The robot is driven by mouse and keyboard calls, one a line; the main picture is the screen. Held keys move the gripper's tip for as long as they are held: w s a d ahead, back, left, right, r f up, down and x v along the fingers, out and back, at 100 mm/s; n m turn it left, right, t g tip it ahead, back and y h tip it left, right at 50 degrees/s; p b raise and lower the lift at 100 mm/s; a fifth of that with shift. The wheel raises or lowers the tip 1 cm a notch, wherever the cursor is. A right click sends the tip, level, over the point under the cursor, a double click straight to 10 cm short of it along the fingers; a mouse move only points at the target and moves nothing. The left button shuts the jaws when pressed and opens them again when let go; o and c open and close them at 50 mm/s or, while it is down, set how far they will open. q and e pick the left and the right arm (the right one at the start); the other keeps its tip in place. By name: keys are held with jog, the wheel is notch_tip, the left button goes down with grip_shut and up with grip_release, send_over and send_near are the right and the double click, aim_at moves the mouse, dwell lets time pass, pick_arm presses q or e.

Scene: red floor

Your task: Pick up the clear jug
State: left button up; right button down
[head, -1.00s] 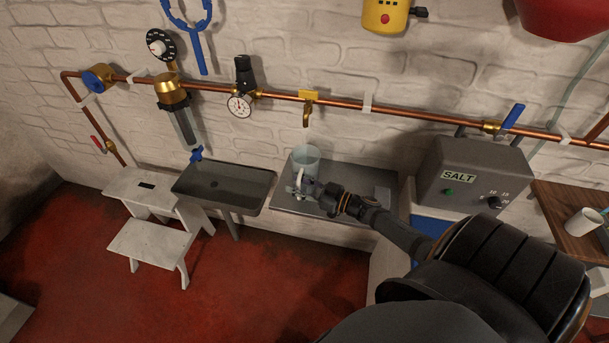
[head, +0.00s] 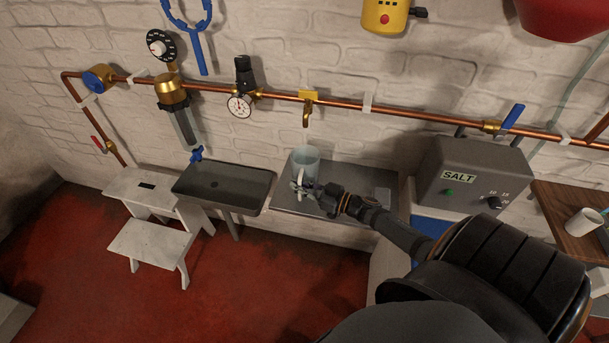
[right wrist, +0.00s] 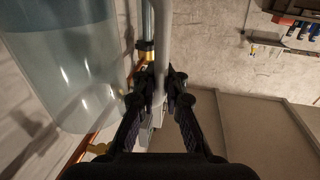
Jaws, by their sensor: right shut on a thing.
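The clear jug (head: 306,160) stands on the grey counter below the brass tap, with its white handle (head: 301,184) toward me. My right gripper (head: 302,187) is at the handle, in front of the jug. In the right wrist view the fingers (right wrist: 162,88) are closed on the pale handle (right wrist: 159,50), one on each side of it. The jug's clear body (right wrist: 70,65) fills the upper left there, with bluish liquid or tint inside. My left gripper is in neither view.
The grey counter (head: 345,181) carries the jug. A dark sink (head: 222,188) and a white step stool (head: 150,245) stand to the left. A brass tap (head: 306,115) hangs just above the jug from the copper pipe (head: 420,114). The grey salt box (head: 470,175) is to the right.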

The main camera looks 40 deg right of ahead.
jog(key=shift+r, duration=0.25)
jog(key=shift+r, duration=0.55)
jog(key=shift+r+p, duration=0.3)
jog(key=shift+r, duration=0.65)
jog(key=s+a+r+p, duration=0.2)
jog(key=s+r+p, duration=0.7)
jog(key=s, duration=0.4)
jog(key=shift+s+r+p, duration=0.3)
jog(key=shift+s+p, duration=0.1)
jog(key=shift+p, duration=0.45)
